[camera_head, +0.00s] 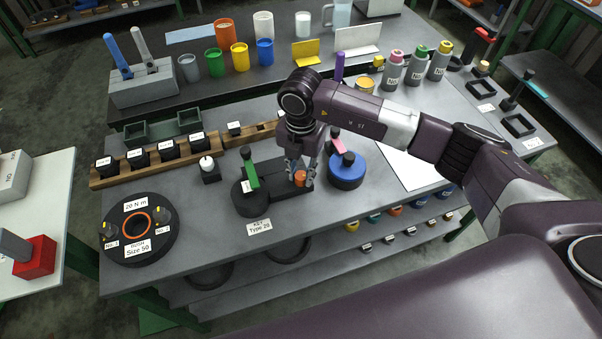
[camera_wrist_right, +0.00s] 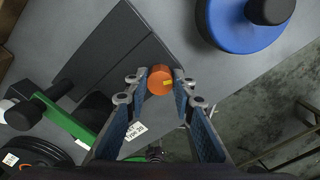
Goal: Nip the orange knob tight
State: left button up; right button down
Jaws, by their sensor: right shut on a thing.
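The orange knob (camera_head: 300,177) stands at the right end of a dark flat block (camera_head: 288,194) on the grey bench. My right gripper (camera_head: 303,172) reaches down from above and is shut on the knob. In the right wrist view its two fingertips (camera_wrist_right: 159,84) lie on either side of the knob. My left gripper is in neither view.
A black round base with a green lever (camera_head: 250,174) stands just left of the knob. A blue disc (camera_head: 347,176) with a black knob and pink lever is close on the right. A "KEY Type 20" label (camera_head: 259,227) lies in front.

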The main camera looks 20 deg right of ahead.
aim_at(301, 175)
jog(key=shift+m, duration=0.6)
jog(key=c, duration=1.6)
grip_release()
jog(key=shift+r, duration=0.15)
notch_tip(301, 175, up, 12)
jog(key=shift+f, duration=0.1)
